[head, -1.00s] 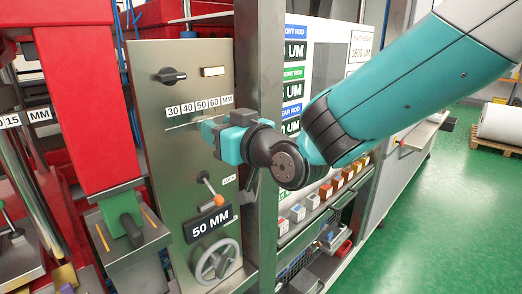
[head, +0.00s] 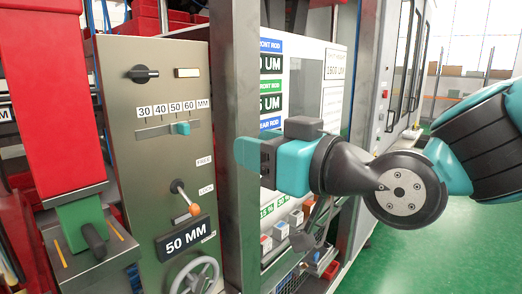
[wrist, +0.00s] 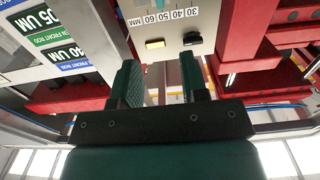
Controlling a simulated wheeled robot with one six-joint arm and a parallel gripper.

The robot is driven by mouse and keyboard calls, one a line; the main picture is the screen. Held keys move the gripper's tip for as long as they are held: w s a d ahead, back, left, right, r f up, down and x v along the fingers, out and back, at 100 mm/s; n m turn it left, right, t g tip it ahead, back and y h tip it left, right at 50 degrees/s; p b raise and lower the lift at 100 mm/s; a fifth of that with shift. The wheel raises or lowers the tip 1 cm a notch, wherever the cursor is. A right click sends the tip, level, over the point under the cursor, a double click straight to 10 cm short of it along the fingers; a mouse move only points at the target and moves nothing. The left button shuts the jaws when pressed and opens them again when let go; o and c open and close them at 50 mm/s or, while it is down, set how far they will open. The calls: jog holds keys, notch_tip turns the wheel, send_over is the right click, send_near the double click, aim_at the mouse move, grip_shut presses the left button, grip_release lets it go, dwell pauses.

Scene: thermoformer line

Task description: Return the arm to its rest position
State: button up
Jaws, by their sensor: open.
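My gripper (head: 248,152) is in the middle of the head view, in front of a grey steel post (head: 232,95). Its teal fingers point left, toward the control panel, and it holds nothing. In the wrist view my gripper (wrist: 160,82) shows two green fingers standing apart with an empty gap between them. My arm reaches in from the right edge of the head view, bent at the wrist.
The grey control panel (head: 130,85) left of the gripper has a slider (head: 182,128), an orange-tipped lever (head: 194,209), a "50 MM" plate (head: 186,239) and a handwheel (head: 195,275). A red column (head: 45,100) stands farther left. Green floor (head: 430,250) is open at right.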

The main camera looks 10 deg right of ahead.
jog(key=s+d+f+g+h, duration=0.3)
jog(key=s+f+g, duration=0.4)
jog(key=s+d+f+g+h, duration=0.4)
jog(key=s+f+g, duration=0.3)
jog(key=f, duration=0.1)
jog(key=shift+s+d+f+m, duration=0.2)
jog(key=shift+s+m, duration=0.1)
jog(key=shift+m, duration=0.1)
